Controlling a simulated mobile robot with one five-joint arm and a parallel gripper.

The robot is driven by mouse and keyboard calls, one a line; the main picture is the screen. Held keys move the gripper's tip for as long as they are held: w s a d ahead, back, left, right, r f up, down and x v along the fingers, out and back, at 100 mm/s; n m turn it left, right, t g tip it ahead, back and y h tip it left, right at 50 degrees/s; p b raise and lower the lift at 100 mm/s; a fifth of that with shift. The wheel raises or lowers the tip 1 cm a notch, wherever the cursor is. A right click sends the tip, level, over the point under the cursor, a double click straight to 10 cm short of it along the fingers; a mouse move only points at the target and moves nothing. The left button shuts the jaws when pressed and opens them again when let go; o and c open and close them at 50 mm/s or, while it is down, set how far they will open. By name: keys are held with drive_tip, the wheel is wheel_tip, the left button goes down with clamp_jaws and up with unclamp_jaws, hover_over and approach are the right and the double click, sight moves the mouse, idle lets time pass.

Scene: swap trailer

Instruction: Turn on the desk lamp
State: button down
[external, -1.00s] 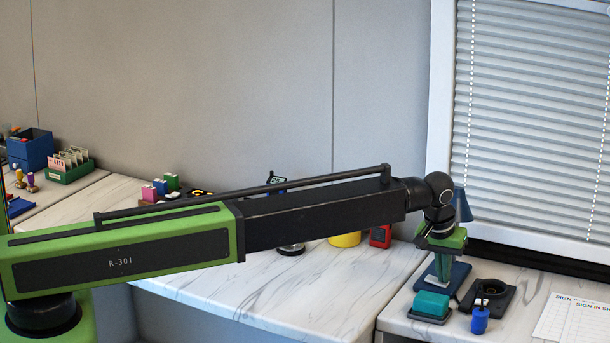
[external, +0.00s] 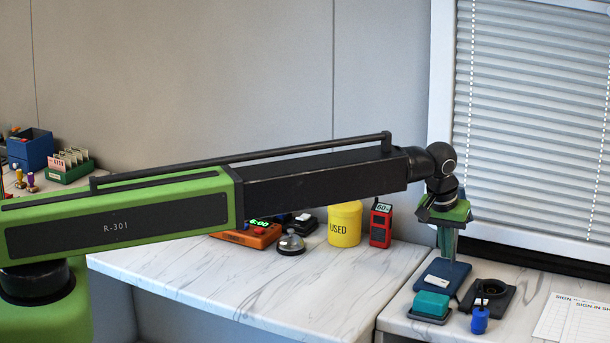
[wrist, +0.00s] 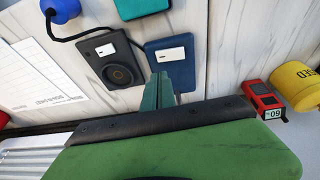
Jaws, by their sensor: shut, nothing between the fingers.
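I cannot tell whether the lamp is lit. My gripper (external: 447,255) points down over the back of the base, its green fingers together and empty. In the wrist view the fingers (wrist: 162,80) overlap the base's edge. They look raised above it.
A black device (external: 487,296) with a round recess and its own white switch sits right beside the base. A teal block (external: 431,305), a blue item (external: 480,320) and papers (external: 575,318) are close by. The yellow bin (external: 344,225) and red device (external: 381,225) stand left.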

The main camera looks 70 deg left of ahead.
wheel_tip(320, 180, up, 7)
drive_tip(key=d+p, duration=0.2)
drive_tip(key=p, duration=0.3)
drive_tip(key=shift+s+d, duration=0.2)
drive_tip(key=shift+d, duration=0.15)
drive_tip(key=shift+d, duration=0.1)
drive_tip(key=s+d+m+g, duration=0.1)
drive_tip(key=s+d+m, duration=0.2)
drive_tip(key=s, duration=0.9)
drive_tip(key=s+d+m+g+h, duration=0.1)
drive_tip(key=s+d+m, duration=0.2)
drive_tip(key=s, duration=0.8)
drive_tip(key=s+d+f+m+h, duration=0.1)
drive_tip(key=s+d+m, duration=0.2)
drive_tip(key=s, duration=0.9)
drive_tip(key=d, duration=0.3)
drive_tip(key=shift+s+g, duration=0.3)
drive_tip(key=shift+g, duration=0.1)
